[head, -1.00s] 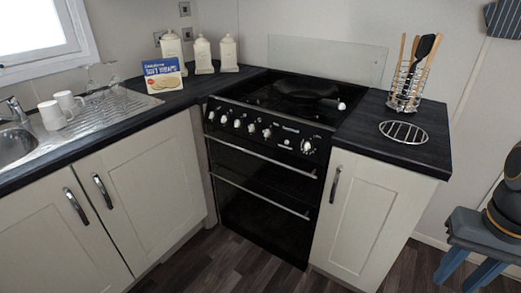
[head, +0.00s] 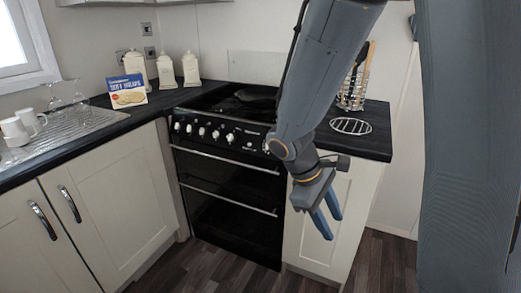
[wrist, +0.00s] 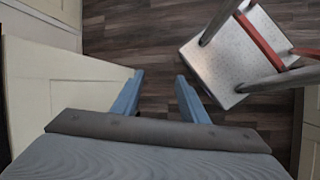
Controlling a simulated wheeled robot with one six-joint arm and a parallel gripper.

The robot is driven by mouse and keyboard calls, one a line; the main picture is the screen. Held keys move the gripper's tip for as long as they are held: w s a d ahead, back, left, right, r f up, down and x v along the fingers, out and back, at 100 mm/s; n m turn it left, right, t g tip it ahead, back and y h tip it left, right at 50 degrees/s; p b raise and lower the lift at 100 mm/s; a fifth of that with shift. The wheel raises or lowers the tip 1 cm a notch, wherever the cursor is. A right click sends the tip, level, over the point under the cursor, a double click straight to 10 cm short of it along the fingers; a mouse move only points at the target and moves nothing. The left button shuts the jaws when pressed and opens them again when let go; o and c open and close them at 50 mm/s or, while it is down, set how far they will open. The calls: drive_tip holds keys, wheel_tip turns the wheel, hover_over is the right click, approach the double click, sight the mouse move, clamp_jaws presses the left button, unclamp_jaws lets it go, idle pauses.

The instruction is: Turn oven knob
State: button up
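The black oven (head: 225,205) stands in the corner, with a row of white and silver knobs on its front panel. Several knobs, such as the oven knob (head: 202,132), show left of my arm; the panel's right end is partly covered by my arm. My gripper (head: 329,228) hangs pointing down in front of the cream cupboard door right of the oven, below the knob row. In the wrist view, its two blue fingers (wrist: 157,97) are apart with nothing between them. No knob shows in the wrist view.
A grey stool or step with a red bar (wrist: 238,60) stands on the wood floor in the wrist view. The counter holds a wraps box (head: 127,91), canisters (head: 165,70), a wire trivet (head: 351,126) and a utensil rack (head: 352,92). The oven has two long handles (head: 228,160).

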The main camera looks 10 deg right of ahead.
drive_tip(key=w+d+f+n+t+h+b, duration=0.1)
drive_tip(key=w+d+n+t+h, duration=0.15)
drive_tip(key=w+n+h, duration=0.4)
drive_tip(key=n+t+y+b, duration=0.2)
drive_tip(key=n+t+b, duration=0.2)
drive_tip(key=n+t, duration=1.05)
approach(267, 143)
drive_tip(key=w, duration=0.2)
drive_tip(key=shift+n+g+h, duration=0.25)
drive_tip(key=shift+n+g, duration=0.05)
drive_tip(key=shift+n, duration=0.1)
drive_tip(key=x, duration=0.7)
drive_tip(key=shift+s+d+p, duration=0.15)
drive_tip(key=shift+d+p, duration=0.1)
drive_tip(key=shift+p, duration=0.05)
drive_tip(key=c, duration=1)
